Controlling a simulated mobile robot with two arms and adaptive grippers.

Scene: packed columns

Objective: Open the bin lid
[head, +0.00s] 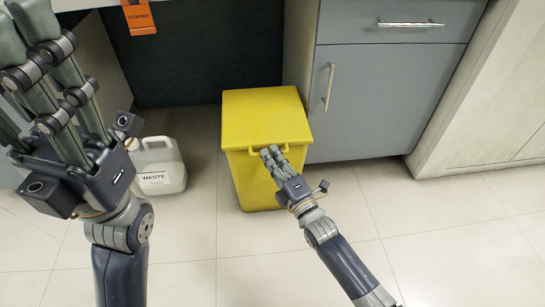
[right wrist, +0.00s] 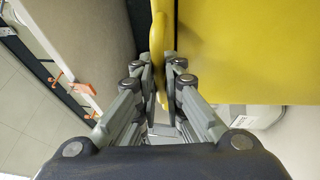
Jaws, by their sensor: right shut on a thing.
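The yellow bin (head: 245,185) stands on the floor in front of the cabinets, in the middle of the head view. Its yellow lid (head: 262,112) lies flat on top, closed. A yellow handle (head: 286,149) runs along the lid's front edge. My right gripper (head: 270,153) is at this handle. In the right wrist view my right gripper (right wrist: 161,85) has its fingers on both sides of the yellow handle (right wrist: 160,55), shut on it. My left gripper (head: 22,32) is raised at the left of the head view, fingers spread and empty, away from the bin.
A white jug labelled WASTE (head: 158,165) stands on the floor just left of the bin. A grey cabinet (head: 385,100) with metal handles is behind and right of the bin. An orange STOPPED tag (head: 138,17) hangs at the top. The tiled floor in front is clear.

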